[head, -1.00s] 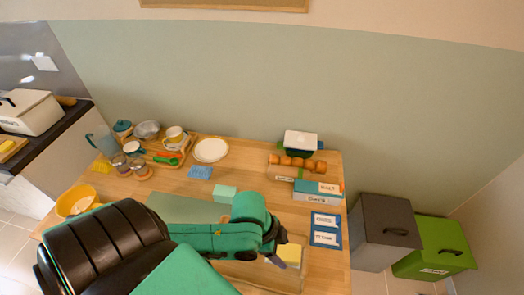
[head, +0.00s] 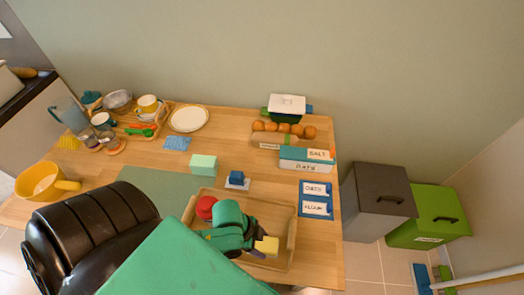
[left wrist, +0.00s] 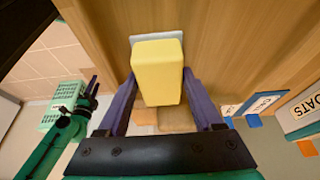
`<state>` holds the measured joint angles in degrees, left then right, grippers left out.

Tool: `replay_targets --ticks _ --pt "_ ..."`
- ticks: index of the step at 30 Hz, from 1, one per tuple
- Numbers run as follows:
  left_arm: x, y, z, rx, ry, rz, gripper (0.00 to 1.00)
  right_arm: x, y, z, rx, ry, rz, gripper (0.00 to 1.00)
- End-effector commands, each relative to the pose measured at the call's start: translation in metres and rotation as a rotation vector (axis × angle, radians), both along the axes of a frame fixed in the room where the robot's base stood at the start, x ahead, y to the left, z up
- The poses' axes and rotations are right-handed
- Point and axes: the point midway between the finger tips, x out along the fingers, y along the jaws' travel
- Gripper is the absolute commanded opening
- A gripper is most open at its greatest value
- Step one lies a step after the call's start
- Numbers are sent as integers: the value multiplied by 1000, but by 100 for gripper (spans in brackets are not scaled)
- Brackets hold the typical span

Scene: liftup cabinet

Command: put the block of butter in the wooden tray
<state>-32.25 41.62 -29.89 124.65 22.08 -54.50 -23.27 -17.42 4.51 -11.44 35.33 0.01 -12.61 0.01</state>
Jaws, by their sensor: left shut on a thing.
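The block of butter (head: 267,245) is a pale yellow block. My left gripper (head: 258,246) is shut on it and holds it over the right part of the wooden tray (head: 291,232) in the head view. Whether the block touches the tray floor cannot be told. In the left wrist view the butter (left wrist: 158,72) sits between the two purple fingers, with a whitish edge behind its far end. My left arm hides the tray's near left part. My right gripper (left wrist: 82,100) shows at the left of the left wrist view, its jaws unclear.
A round red thing (head: 206,207) is at the tray's left end, beside my arm. A mint block (head: 203,165) and a small blue thing (head: 237,178) stand behind the tray.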

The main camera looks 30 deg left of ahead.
Motion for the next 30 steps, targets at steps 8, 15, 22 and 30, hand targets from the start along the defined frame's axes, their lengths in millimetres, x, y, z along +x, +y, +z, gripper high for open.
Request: replay_targets --ticks 8,15,22,30 --pt "1 0 1 0 -1 0 75 3 2 3 3 -5 -1 50" --pt "0 0 1 0 0 1 97 4 2 3 2 -7 0 50" --pt "-1 2 7 0 0 1 97 4 1 4 0 -7 1 50" --pt "-11 21 63 2 0 -5 97 5 -1 14 -2 -7 2 50"
